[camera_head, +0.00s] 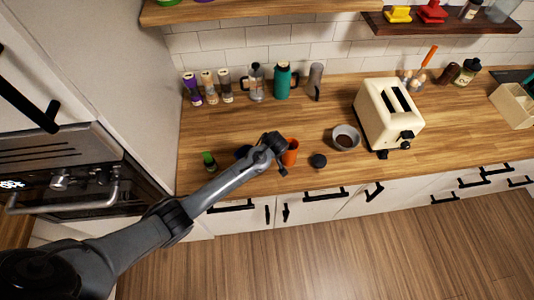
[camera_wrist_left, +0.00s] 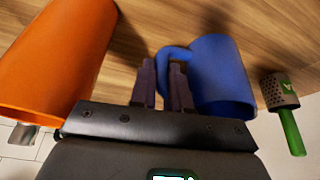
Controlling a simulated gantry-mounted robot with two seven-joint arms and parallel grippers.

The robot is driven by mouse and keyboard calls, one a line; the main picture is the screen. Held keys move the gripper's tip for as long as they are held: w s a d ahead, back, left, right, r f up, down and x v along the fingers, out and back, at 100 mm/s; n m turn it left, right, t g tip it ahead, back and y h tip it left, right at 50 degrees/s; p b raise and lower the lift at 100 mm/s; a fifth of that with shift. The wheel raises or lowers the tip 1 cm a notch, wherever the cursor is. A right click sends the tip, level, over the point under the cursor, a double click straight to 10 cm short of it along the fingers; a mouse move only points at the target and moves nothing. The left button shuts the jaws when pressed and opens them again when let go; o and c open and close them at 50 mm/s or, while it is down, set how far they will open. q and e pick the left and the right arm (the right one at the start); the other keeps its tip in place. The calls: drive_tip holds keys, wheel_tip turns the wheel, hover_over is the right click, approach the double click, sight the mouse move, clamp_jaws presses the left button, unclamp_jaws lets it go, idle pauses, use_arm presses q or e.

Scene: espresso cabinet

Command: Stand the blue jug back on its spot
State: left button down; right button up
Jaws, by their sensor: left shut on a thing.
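The blue jug (camera_wrist_left: 222,78) is close in front of my left gripper (camera_wrist_left: 164,85) in the left wrist view. The gripper's fingers are shut on the jug's handle. In the head view my left arm comes in from the left, with its gripper (camera_head: 280,166) over the front of the wooden counter. Only a dark blue bit of the jug (camera_head: 242,152) shows there, beside my arm, which hides the rest. I cannot tell whether the jug touches the counter. My right gripper is not in view.
An orange cup (camera_head: 291,152) stands close beside my left gripper; it also shows in the left wrist view (camera_wrist_left: 62,58). A green-handled tool (camera_head: 209,160) is left of the jug. A grey bowl (camera_head: 345,137), dark round object (camera_head: 319,161) and cream toaster (camera_head: 390,115) are to the right.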

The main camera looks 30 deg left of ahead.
use_arm(q)
drive_tip(key=shift+f, duration=0.15)
drive_tip(key=c, duration=1.1)
unclamp_jaws()
drive_tip(key=shift+r, duration=0.2)
drive_tip(key=v, duration=1.2)
drive_tip(key=s+d+f+m+h, duration=0.2)
drive_tip(key=s+m, duration=0.1)
drive_tip(key=s, duration=0.5)
drive_tip(key=s+d+f+m+h, duration=0.15)
drive_tip(key=s+m, duration=0.25)
drive_tip(key=s, duration=0.4)
drive_tip(key=s+r+m, duration=0.3)
drive_tip(key=s+m, duration=0.2)
drive_tip(key=s, duration=0.7)
drive_tip(key=shift+a+t, duration=0.4)
